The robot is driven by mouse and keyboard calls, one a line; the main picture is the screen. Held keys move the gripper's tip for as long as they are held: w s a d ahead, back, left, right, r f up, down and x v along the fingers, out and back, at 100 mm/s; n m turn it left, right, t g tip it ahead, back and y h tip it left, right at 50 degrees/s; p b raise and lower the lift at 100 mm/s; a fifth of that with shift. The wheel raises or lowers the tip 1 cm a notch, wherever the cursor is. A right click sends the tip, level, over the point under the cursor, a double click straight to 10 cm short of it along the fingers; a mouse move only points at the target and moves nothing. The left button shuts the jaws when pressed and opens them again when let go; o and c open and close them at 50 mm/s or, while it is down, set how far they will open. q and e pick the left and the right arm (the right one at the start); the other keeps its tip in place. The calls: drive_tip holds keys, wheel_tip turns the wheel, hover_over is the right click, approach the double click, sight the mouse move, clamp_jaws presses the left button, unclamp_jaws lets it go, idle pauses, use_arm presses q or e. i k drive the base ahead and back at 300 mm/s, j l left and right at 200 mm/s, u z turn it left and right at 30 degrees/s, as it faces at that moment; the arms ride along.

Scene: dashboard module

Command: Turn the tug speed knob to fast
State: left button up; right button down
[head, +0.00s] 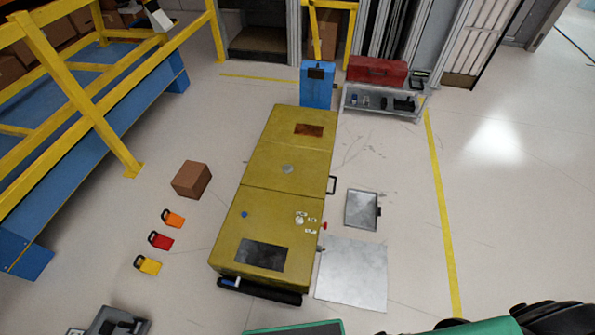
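The yellow tug (285,170) stands in the middle of the floor, its long top sloping down the picture. A small pale round knob (299,220) sits on its top near the right edge, with small white labels (311,231) around it. The label text and the knob's pointing direction are too small to read. Neither of my grippers can be made out in the head view.
A brown box (190,180) and orange, red and yellow tags (161,240) lie left of the tug. Metal plates (352,273) lie right. A blue box (317,85) and a grey cart (385,105) stand behind. A grey-black object (118,322) is cut off bottom left.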

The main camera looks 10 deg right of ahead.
sight(299, 221)
drive_tip(key=l+z, duration=0.25)
drive_tip(key=l, duration=0.2)
drive_tip(key=i+l+z, duration=0.2)
drive_tip(key=l, duration=0.2)
drive_tip(key=l+z, duration=0.25)
drive_tip(key=l, duration=0.2)
drive_tip(key=i, duration=0.05)
